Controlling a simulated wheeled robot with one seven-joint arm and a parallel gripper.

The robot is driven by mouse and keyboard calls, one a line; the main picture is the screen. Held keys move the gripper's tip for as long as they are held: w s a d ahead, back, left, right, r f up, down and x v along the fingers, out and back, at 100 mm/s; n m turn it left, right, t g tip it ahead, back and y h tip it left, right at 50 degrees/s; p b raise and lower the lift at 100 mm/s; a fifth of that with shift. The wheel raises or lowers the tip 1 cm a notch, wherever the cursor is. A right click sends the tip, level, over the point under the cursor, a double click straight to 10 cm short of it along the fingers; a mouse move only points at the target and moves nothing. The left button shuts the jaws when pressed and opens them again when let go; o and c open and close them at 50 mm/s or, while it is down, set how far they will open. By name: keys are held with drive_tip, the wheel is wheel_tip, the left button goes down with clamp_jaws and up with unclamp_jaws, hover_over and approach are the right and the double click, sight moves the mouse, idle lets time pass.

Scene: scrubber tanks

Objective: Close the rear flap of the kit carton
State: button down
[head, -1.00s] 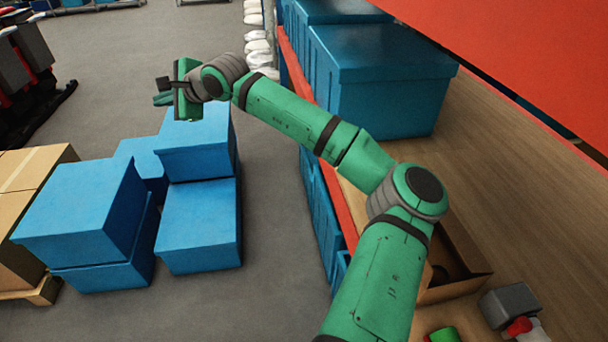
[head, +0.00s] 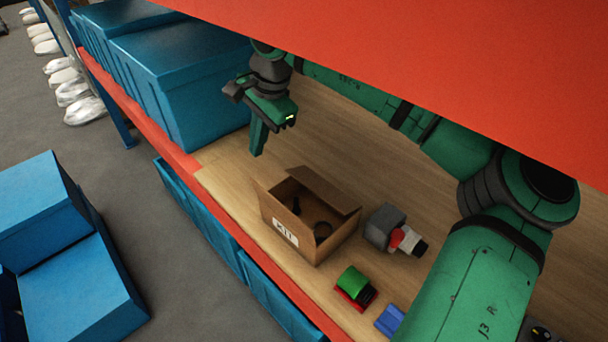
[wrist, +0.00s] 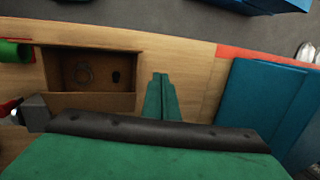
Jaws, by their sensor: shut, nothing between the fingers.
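The kit carton (head: 310,247) stands open on the wooden shelf in the head view, with a white KIT label on its front. A rear flap (head: 326,188) stands up and slants at its back edge. Dark items lie inside. In the wrist view the carton's open top (wrist: 92,47) is left of my gripper, and a brown strip along its lower edge appears to be the flap (wrist: 95,103). My gripper (head: 257,152) is shut and empty, pointing down behind and left of the carton, apart from it. Its fingers also show in the wrist view (wrist: 161,90).
Blue bins (head: 185,70) stand on the shelf left of my gripper. A grey and red item (head: 385,226), a green and red item (head: 355,285) and a blue item (head: 389,320) lie right of the carton. A red upper shelf edge (head: 450,60) hangs overhead.

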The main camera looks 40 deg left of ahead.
drive_tip(key=w+d+r+h, duration=0.15)
drive_tip(key=w+d, duration=0.25)
drive_tip(key=d, duration=0.4)
wheel_tip(320, 180, up, 5)
drive_tip(key=t+h, duration=0.2)
hover_over(315, 188)
wheel_tip(315, 188, down, 13)
drive_tip(key=shift+s+r, duration=0.15)
drive_tip(key=shift+r, duration=0.05)
drive_tip(key=shift+s+a+f, duration=0.1)
drive_tip(key=shift+f, duration=0.3)
